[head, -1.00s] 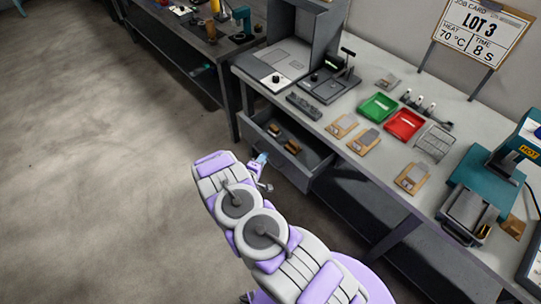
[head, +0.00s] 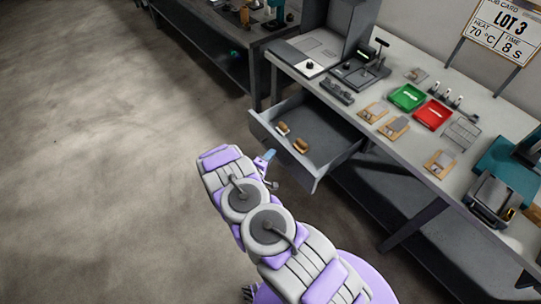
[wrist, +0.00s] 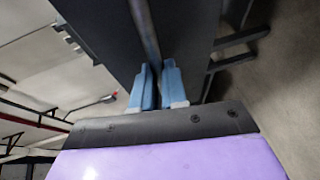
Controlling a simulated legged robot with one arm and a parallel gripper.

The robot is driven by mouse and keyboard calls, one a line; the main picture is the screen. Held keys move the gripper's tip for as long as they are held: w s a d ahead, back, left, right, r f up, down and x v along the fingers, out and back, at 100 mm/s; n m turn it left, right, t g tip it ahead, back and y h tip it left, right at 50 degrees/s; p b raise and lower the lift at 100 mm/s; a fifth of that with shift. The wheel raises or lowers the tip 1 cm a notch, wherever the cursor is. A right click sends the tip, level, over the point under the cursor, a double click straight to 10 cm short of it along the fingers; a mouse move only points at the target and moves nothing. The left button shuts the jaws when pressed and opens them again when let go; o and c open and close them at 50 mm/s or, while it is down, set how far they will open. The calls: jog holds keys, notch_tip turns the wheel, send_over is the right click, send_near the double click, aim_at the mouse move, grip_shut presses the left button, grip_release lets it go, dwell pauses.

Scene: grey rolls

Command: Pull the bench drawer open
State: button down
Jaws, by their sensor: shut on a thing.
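The bench drawer (head: 327,137) is a grey box pulled well out from under the bench top. Two small brown-handled items lie inside it; the nearer one (head: 301,146) sits close to the drawer front. My gripper (head: 266,158) is at the outer face of the drawer front. In the wrist view, its two blue fingers (wrist: 158,85) are close together on a thin grey bar, the drawer handle (wrist: 146,32), in front of the dark drawer panel (wrist: 95,30). The fingertips' exact contact is partly hidden.
The bench top holds a green tray (head: 407,97), a red tray (head: 433,114), several wooden-based pieces and a teal press (head: 508,160). A second bench (head: 215,35) stands at the back left. The floor (head: 110,150) to the left is clear.

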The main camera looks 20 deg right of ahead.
jog(key=c, duration=1.4)
grip_release()
jog(key=shift+d+f, duration=0.35)
jog(key=shift+d, duration=0.15)
jog(key=shift+o, duration=1.2)
jog(key=shift+r, duration=0.15)
jog(key=p+v, duration=0.2)
jog(key=v, duration=1.5)
jog(key=shift+a+p, duration=0.3)
jog(key=shift+a, duration=0.05)
